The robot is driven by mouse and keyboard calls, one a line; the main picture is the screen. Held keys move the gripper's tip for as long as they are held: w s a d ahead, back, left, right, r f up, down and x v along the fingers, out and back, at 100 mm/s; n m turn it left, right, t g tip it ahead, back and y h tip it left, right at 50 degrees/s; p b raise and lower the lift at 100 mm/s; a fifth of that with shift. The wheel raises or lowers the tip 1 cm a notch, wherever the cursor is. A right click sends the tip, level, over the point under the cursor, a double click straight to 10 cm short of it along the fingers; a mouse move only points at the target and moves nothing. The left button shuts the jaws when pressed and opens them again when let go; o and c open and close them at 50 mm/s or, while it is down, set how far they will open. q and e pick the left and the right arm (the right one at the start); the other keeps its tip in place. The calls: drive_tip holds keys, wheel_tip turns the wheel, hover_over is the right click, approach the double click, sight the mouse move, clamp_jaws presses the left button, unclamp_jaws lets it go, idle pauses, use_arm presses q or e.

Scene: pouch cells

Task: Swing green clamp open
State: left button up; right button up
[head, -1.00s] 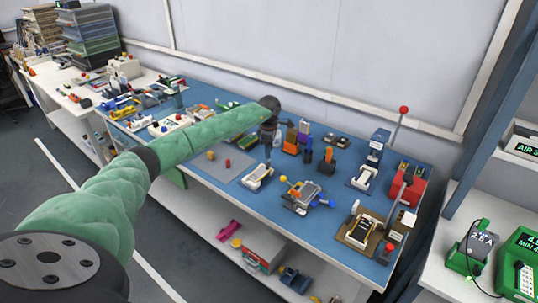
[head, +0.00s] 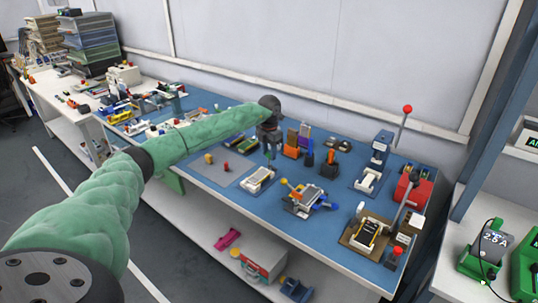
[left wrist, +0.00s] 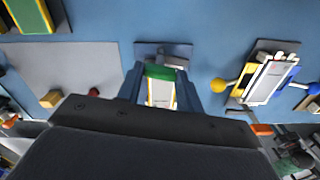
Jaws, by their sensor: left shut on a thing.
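The green clamp (left wrist: 160,73) shows in the left wrist view as a green bar across the far end of a pale pouch cell with yellow edges (left wrist: 160,96). My left gripper (left wrist: 161,80) has one finger on each side of the green bar and is shut on it. In the head view the left gripper (head: 270,148) points down at the small cell fixture (head: 260,180) on the blue mat. The clamp is too small there to make out. My right gripper is not in view.
A grey plate (head: 212,166) with small yellow and red pieces lies left of the fixture. Another cell fixture with yellow and blue knobs (head: 304,200) stands to its right. A lever press (head: 372,165) and a brown-based fixture (head: 365,235) stand farther right.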

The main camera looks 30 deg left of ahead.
use_arm(q)
drive_tip(key=shift+r+n+b, duration=0.1)
drive_tip(key=shift+n+b, duration=0.2)
drive_tip(key=shift+n, duration=0.9)
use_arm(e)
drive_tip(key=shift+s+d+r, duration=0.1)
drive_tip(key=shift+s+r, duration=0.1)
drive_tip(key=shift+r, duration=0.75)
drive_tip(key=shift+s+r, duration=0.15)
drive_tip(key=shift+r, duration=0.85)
use_arm(q)
drive_tip(key=shift+w, duration=0.1)
drive_tip(key=o, duration=1)
